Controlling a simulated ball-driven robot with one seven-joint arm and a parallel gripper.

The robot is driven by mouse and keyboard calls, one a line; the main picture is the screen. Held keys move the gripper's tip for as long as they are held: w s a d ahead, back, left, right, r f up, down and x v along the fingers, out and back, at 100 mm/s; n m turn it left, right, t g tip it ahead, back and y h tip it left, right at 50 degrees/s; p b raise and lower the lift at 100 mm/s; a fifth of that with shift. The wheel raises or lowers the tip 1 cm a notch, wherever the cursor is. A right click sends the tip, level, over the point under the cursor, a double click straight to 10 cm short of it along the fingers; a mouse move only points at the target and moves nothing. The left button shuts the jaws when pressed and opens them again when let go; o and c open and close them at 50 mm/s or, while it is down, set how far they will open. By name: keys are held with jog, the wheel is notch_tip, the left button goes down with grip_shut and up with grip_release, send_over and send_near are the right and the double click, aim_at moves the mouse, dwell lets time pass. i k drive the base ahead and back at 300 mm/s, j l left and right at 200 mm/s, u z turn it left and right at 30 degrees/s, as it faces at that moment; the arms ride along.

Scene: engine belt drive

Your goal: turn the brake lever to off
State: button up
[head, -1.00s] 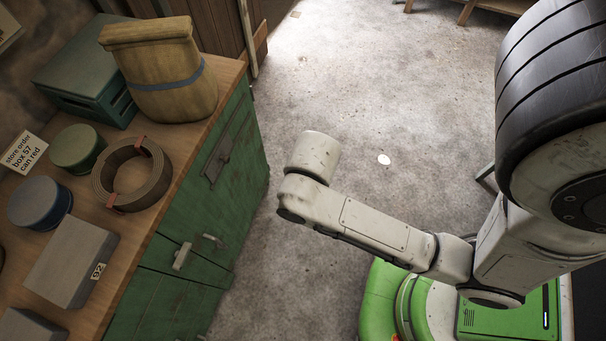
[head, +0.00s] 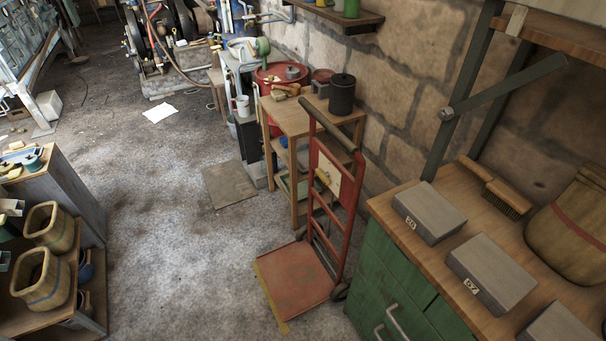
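No brake lever is clearly identifiable in the head view. A long grey flat bar (head: 512,85) slants up to the right from a bolt on a dark post at the right; I cannot tell whether it is a lever or a shelf brace. An engine with dark wheels (head: 172,28) stands far off at the top, partly cut by the frame edge. Its small parts are too small to tell apart. My gripper and arm are not in view.
A red hand truck (head: 300,275) stands at the centre, beside a small wooden table (head: 290,115). A green workbench (head: 385,265) with grey boxes is at the right. A shelf with baskets (head: 85,200) is at the left. Open floor (head: 165,235) runs between toward the engine.

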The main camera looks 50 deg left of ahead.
aim_at(324, 177)
jog(key=u, duration=1.25)
jog(key=i+l, duration=0.1)
jog(key=i, duration=0.3)
jog(key=i+l+u, duration=0.1)
jog(key=i, duration=0.35)
jog(key=i+l, duration=0.2)
jog(key=i, duration=0.2)
